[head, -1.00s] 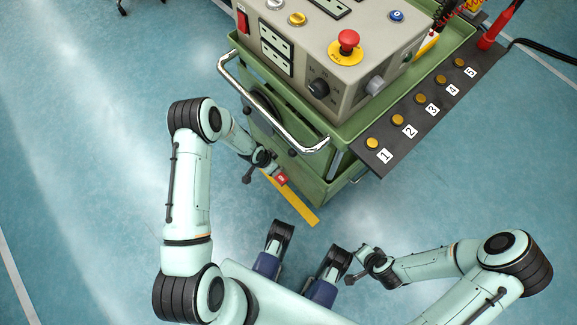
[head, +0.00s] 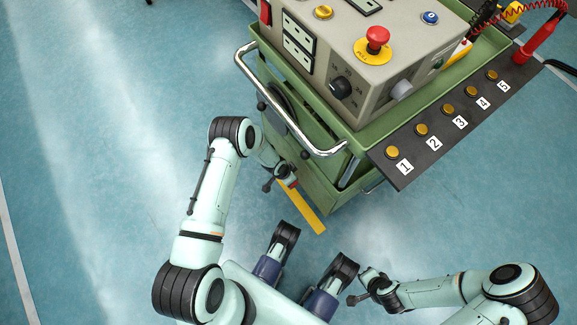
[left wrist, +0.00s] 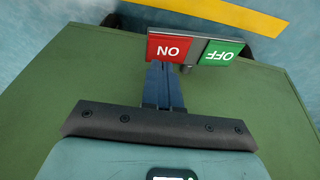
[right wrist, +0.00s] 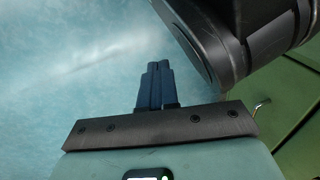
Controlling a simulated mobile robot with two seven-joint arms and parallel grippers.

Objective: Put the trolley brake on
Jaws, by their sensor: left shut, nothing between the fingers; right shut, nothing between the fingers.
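The brake rocker shows in the left wrist view, with a red ON half (left wrist: 172,48) and a green OFF half (left wrist: 219,54). In the head view only a bit of its red part (head: 291,183) shows, low at the green trolley's (head: 322,205) near end. My left gripper (left wrist: 161,66) is shut and empty, its fingertips overlapping the lower edge of the red half in the picture. I cannot tell whether they touch it. My right gripper (right wrist: 155,68) is shut and empty, away from the trolley.
A grey control box (head: 365,60) with a red mushroom button (head: 377,38) sits on the trolley. A chrome handle (head: 290,118) juts from the near end. A dark strip with numbered buttons (head: 450,125) runs along the side. A yellow floor stripe (head: 303,208) lies below. Floor at left is clear.

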